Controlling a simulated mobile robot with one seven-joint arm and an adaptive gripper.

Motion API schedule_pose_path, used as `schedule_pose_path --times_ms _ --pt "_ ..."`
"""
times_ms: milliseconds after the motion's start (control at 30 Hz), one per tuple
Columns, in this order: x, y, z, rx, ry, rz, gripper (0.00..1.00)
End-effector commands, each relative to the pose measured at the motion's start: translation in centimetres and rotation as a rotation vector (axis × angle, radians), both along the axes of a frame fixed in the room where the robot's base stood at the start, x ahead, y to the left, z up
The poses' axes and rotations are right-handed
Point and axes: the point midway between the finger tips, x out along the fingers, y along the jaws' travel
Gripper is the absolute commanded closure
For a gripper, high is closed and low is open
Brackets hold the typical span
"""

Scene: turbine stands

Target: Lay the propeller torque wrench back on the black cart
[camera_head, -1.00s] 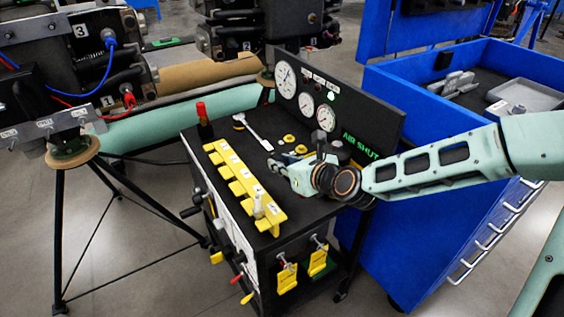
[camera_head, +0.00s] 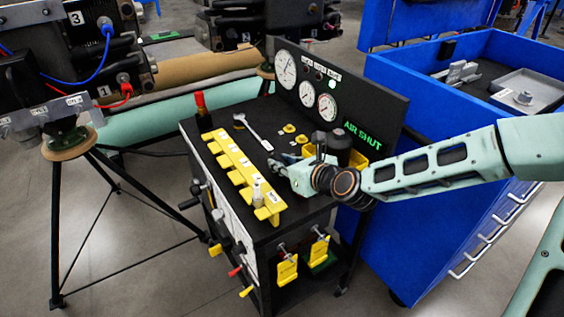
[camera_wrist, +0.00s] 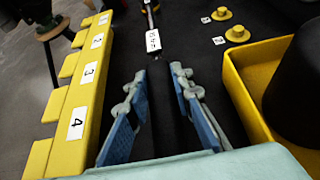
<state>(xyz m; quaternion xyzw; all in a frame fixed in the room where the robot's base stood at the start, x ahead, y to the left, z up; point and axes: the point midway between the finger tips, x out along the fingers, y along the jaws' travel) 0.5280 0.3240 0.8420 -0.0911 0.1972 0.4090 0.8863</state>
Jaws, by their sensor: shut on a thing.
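The propeller torque wrench (camera_head: 252,131) has a silver head and shaft and a dark handle. It lies along the top of the black cart (camera_head: 222,118), or very close above it; I cannot tell which. My gripper (camera_head: 276,167) is low over the cart top at the handle end. In the wrist view, the wrench's white tag (camera_wrist: 153,40) shows just beyond the fingertips. My gripper (camera_wrist: 158,82) is shut on the dark handle between its blue-grey fingers. The handle is hard to tell from the black cart top.
A yellow numbered rack (camera_head: 238,170) runs along the cart's left edge. A yellow bin (camera_wrist: 250,90) with a black cylinder is close on the right. Yellow knobs (camera_head: 289,128) sit behind. A gauge panel (camera_head: 335,100) closes the back. A blue cabinet (camera_head: 420,100) stands right.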

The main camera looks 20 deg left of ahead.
Motion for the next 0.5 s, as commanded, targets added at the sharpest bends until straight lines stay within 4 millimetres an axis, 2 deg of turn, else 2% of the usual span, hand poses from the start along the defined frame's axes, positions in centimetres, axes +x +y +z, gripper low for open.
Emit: schedule_pose_path --times_ms 500 --pt "0.0 -0.1 -1.1 0.000 0.003 -0.001 1.00"
